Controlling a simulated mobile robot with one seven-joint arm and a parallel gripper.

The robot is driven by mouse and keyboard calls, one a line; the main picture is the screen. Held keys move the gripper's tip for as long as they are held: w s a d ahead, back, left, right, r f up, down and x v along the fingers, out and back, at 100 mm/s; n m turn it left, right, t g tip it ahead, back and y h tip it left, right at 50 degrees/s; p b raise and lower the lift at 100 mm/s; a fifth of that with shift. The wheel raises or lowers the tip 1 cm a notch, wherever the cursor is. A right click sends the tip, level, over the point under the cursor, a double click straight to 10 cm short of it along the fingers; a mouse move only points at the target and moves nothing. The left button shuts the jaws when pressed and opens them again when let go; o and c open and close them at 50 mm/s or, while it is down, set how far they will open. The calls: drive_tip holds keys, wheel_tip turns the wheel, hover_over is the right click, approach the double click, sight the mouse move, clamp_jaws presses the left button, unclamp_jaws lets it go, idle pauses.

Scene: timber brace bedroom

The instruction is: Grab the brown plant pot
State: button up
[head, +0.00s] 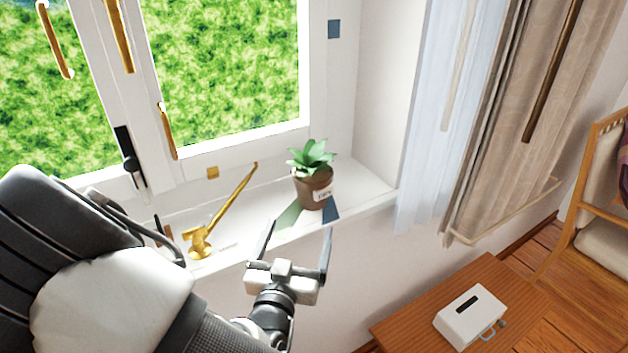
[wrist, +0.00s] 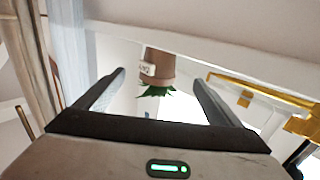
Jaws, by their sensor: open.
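The brown plant pot (head: 314,193) stands upright on the white window sill, with a green leafy plant in it and a white label on its front. In the wrist view the pot (wrist: 160,62) appears upside down, between the two fingers and beyond their tips. My gripper (head: 299,245) is open and empty, just in front of the sill and slightly below and left of the pot. Its fingers point toward the sill and are apart from the pot. The gripper also shows in the wrist view (wrist: 160,78).
A gold handle-like fitting (head: 215,220) lies on the sill left of the pot. The window frame (head: 140,100) stands behind. Curtains (head: 500,120) hang to the right. A wooden table (head: 400,325) with a white box (head: 470,316) is at the lower right.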

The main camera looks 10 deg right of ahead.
sight(310, 200)
drive_tip(key=b+x, duration=0.2)
drive_tip(key=x, duration=0.8)
drive_tip(key=shift+w+d, duration=0.15)
drive_tip(key=shift+w, duration=0.05)
drive_tip(key=shift+x, duration=3.05)
drive_tip(key=shift+c, duration=0.4)
drive_tip(key=shift+r, duration=0.1)
drive_tip(key=c, duration=1.7)
drive_tip(key=shift+r, duration=0.15)
